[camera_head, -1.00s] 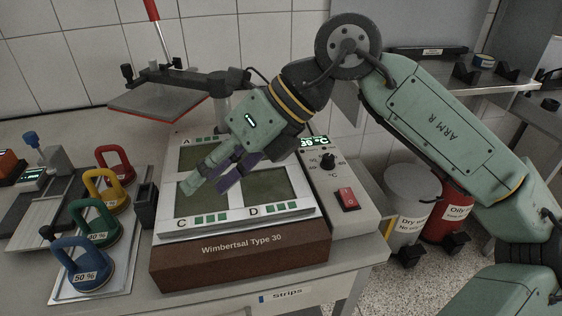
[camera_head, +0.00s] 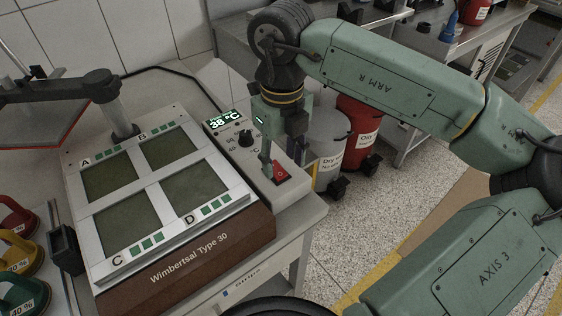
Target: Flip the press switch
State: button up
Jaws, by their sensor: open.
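The press switch (camera_head: 281,175) is a red rocker in a dark frame on the light grey control panel, at the right of the Wimbertsal Type 30 press. My gripper (camera_head: 267,163) points down at the upper left edge of the red switch. Its fingertips are at or very close to the switch; I cannot tell whether they touch it. The far finger is largely hidden. The press (camera_head: 254,197) has a brown front and a pale frame around dark square plates marked A to D. The display (camera_head: 223,121) above the knob is lit and reads about 38 °C.
A black knob (camera_head: 245,138) stands on the panel behind the switch. Grey (camera_head: 328,140) and red (camera_head: 360,130) waste bins stand on the floor to the right. Coloured weights, one of them yellow (camera_head: 17,259), sit at the left edge. A black post-mounted arm (camera_head: 60,87) crosses the upper left.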

aim_at(282, 175)
jog(key=shift+f, duration=1.5)
jog(key=shift+c, duration=0.2)
grip_shut()
